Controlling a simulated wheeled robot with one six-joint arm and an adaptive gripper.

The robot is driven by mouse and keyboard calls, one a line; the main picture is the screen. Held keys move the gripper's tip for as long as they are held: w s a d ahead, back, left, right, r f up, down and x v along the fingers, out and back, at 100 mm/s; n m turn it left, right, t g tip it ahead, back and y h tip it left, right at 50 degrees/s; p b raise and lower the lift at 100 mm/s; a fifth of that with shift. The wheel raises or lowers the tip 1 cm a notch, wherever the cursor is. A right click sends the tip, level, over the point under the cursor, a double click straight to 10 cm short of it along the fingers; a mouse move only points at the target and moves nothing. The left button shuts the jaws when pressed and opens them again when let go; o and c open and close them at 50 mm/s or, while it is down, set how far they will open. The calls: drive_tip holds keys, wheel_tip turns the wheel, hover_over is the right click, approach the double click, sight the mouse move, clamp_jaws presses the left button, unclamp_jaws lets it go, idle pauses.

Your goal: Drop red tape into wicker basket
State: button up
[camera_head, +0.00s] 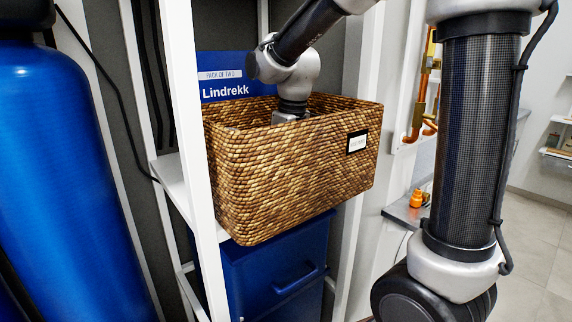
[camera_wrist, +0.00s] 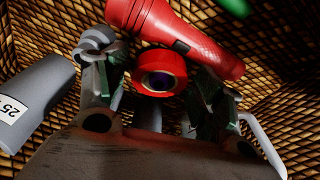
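The wicker basket (camera_head: 290,165) is woven brown with a dark-framed label and sits on a white shelf. My gripper reaches down through its open top, and the fingers are hidden by the front wall in the head view. In the wrist view my gripper (camera_wrist: 160,78) is inside the basket, with woven walls (camera_wrist: 285,90) around it. The red tape (camera_wrist: 160,88), a roll with a dark centre, is between the two fingertips, which appear to close on its sides. Whether the roll also touches something under it cannot be told.
A red flashlight (camera_wrist: 205,52) lies in the basket just beyond the tape. A grey cylinder with a white label (camera_wrist: 12,108) is at left, and part of a green object (camera_wrist: 234,6) at top. A blue Lindrekk box (camera_head: 225,90) stands behind the basket; a white post (camera_head: 185,120) is at its left.

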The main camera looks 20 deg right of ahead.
drive_tip(key=shift+r, duration=0.1)
wheel_tip(320, 180, up, 12)
drive_tip(key=s, duration=0.1)
drive_tip(key=shift+d, duration=0.4)
drive_tip(key=shift+s, duration=0.1)
idle(0.4)
